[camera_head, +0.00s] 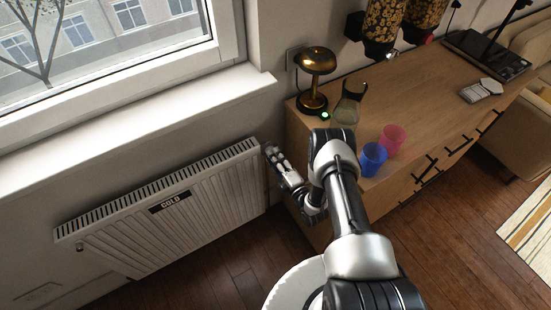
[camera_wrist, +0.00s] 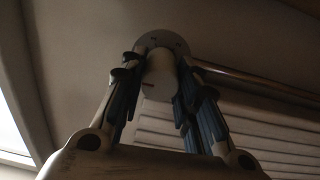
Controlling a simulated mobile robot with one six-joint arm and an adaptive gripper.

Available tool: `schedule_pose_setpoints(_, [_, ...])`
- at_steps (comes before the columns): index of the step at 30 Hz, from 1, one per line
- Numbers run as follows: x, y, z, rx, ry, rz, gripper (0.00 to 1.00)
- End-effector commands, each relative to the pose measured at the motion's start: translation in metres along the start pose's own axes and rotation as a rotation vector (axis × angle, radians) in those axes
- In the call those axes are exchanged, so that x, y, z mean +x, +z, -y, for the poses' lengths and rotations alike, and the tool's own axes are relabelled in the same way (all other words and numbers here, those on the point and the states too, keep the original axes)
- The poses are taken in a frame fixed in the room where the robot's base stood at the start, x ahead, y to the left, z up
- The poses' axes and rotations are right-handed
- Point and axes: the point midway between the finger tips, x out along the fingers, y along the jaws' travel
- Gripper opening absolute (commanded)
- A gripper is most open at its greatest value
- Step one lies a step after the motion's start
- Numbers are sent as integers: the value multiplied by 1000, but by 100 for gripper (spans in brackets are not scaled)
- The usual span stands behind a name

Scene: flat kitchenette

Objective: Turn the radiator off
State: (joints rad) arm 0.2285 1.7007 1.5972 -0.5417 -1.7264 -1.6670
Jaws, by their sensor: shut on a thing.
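The white ribbed radiator (camera_head: 170,215) hangs on the wall below the window. A dark label (camera_head: 170,202) on its front seems to read "COLD". My gripper (camera_head: 271,150) is at the radiator's upper right end, beside the wooden cabinet. In the wrist view, my gripper (camera_wrist: 160,88) is shut on a white round valve knob (camera_wrist: 160,78), with a finger on each side of it. A small reddish mark shows on the knob. A round grey collar (camera_wrist: 158,39) sits behind it.
A metal pipe (camera_wrist: 260,82) runs right from the knob. The wooden cabinet (camera_head: 430,105) stands close to my arm, with a gold lamp (camera_head: 317,62), a glass carafe (camera_head: 348,108), a blue cup (camera_head: 372,159) and a pink cup (camera_head: 392,139) on top. The window sill (camera_head: 130,125) juts out above the radiator.

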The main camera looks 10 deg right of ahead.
Motion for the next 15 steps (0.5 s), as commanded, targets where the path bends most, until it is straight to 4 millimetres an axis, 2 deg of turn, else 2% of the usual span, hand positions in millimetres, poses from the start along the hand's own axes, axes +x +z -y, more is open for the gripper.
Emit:
schedule_pose_setpoints(6, [0, -1, 0, 0, 0, -1, 5])
schedule_pose_setpoints(7, [0, -1, 0, 0, 0, -1, 30])
schedule_pose_setpoints(15, [0, 0, 0, 1, 0, -1, 48])
